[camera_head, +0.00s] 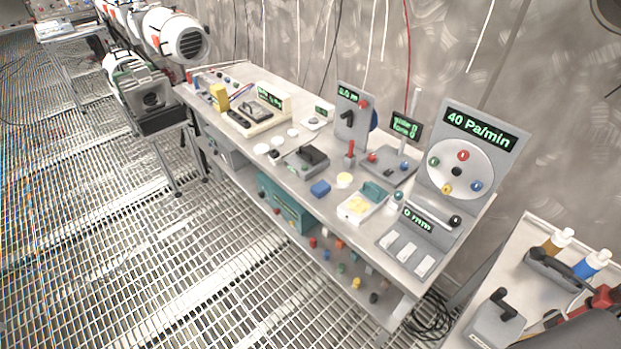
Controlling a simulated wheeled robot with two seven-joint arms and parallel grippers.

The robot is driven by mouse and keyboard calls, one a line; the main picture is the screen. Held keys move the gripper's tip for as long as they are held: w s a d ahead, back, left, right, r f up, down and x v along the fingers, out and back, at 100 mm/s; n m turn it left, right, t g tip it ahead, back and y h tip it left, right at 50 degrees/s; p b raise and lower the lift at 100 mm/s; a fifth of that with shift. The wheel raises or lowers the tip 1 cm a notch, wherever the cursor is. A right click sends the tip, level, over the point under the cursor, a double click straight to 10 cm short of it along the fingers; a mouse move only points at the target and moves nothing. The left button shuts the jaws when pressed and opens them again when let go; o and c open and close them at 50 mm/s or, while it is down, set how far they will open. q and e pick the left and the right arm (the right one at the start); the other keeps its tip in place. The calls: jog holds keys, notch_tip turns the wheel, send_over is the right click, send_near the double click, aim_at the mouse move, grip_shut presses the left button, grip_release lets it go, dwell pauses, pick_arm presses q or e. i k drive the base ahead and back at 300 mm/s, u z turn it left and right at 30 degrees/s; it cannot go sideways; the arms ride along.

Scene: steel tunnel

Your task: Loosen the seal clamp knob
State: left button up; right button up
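I cannot tell which part is the seal clamp knob; no readable label names it. An upright grey panel (343,127) on the bench carries a dark knob or lever (347,118) below a small green display. A tall panel reading "40 Pa/min" (481,127) has a round pale dial plate (478,178) with several coloured knobs and a black centre one (457,171). A flat box with a display (431,219) has a black ball (455,221) at its upper right.
A long steel bench (330,197) full of devices runs along the wall. Its lower shelf holds a teal box (286,205) and small coloured parts. A second table (515,285) at right carries bottles and a black-handled block (496,321). The grating floor (190,270) at left is clear.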

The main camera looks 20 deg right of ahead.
aim_at(398, 195)
jog(key=u, duration=0.9)
jog(key=i, duration=3.1)
jog(key=z, duration=5.4)
